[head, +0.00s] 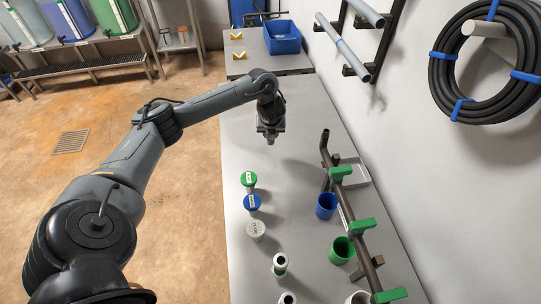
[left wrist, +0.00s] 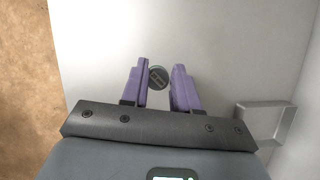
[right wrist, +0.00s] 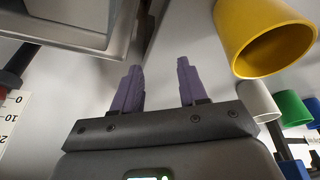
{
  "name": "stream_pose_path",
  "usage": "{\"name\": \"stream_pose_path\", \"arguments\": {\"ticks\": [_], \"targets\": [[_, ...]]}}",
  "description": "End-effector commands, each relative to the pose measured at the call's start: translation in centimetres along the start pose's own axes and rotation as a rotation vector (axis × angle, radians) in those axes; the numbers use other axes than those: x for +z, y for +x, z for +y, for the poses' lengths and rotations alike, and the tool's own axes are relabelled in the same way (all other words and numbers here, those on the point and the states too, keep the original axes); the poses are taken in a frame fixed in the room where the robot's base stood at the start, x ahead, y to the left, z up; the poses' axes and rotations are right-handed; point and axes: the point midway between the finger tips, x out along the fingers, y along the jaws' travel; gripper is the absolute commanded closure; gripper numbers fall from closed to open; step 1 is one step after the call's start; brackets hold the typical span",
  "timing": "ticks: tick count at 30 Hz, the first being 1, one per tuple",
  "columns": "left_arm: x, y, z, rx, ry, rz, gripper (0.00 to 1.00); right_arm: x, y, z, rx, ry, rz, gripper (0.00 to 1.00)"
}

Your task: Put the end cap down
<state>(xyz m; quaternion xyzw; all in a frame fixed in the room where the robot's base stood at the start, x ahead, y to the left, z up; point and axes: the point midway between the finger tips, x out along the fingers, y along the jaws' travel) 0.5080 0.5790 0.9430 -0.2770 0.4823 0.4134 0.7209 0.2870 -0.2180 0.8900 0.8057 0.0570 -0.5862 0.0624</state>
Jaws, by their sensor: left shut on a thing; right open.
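My left gripper (head: 270,133) is above the grey bench, toward its far part, pointing down. In the left wrist view its purple fingers (left wrist: 159,73) are shut on a small dark round end cap (left wrist: 157,78), seen between the fingertips with a lighter mark on its face. In the head view the cap is mostly hidden by the gripper, and the height of the cap above the bench is hard to judge. My right gripper (right wrist: 159,68) is open and empty in the right wrist view, near a yellow cylinder (right wrist: 265,40); it is out of the head view.
The bench top (head: 230,130) around the left gripper is clear. Green (head: 248,179), blue (head: 252,203) and pale (head: 256,229) capped pieces stand nearer. A dark manifold pipe (head: 354,225) with green clamps and a shallow grey tray (head: 354,173) are at the right.

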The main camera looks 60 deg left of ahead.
Motion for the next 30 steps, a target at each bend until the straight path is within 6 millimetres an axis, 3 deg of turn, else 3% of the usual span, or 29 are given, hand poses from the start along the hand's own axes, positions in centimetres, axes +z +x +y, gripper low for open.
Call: {"name": "stream_pose_path", "arguments": {"ticks": [2,11,18,30], "targets": [[-0.8,1.6,0.1,0.002,-0.001,0.003,1.00,0.3,1.0,-0.1,-0.002,0.002,0.001,0.57],[-1.8,4.2,0.0,0.001,0.000,0.001,1.00,0.4,1.3,-0.2,-0.004,0.005,0.001,0.57],[-3.0,7.2,0.1,0.003,0.000,0.001,1.00,0.6,2.1,-0.2,-0.003,0.004,0.001,0.57],[-3.4,8.1,0.0,0.001,0.000,0.000,1.00,0.7,2.2,0.0,0.004,-0.006,0.000,0.57]]}}
